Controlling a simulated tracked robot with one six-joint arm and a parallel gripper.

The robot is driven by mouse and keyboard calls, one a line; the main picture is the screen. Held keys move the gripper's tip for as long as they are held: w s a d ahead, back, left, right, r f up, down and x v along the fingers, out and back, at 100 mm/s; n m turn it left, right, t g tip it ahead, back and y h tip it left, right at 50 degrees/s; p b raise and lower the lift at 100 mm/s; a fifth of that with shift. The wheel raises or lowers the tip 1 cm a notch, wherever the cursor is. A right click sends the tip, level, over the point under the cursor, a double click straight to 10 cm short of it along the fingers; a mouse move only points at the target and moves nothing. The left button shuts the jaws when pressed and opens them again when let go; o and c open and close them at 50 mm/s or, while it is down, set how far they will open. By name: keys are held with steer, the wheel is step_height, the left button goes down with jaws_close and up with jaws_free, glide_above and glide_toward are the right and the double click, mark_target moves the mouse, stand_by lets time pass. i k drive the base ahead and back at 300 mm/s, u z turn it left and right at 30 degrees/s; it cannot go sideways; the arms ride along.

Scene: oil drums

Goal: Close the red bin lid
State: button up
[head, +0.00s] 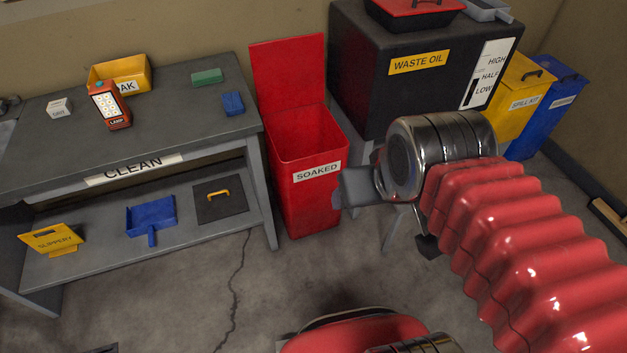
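The red bin (305,195) labelled SOAKED stands on the floor between the grey workbench and the black waste oil tank. Its red lid (288,72) stands raised and nearly upright at the back edge, so the bin is open and its inside shows. My gripper (348,188) appears side-on at the bin's right front edge, just right of the label, at the end of my red arm. A grey finger overlaps the bin in the picture; I cannot tell whether it touches. The finger spacing is hidden, and nothing held is visible.
The waste oil tank (375,95) stands close right of the bin. Yellow (520,95) and blue (548,105) bins stand farther right.

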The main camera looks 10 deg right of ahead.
mark_target(288, 73)
steer(key=k, duration=0.65)
steer(key=z, duration=0.2)
steer(key=i, duration=1.35)
steer(key=u, duration=0.9)
steer(key=i, duration=0.8)
steer(key=u, duration=0.15)
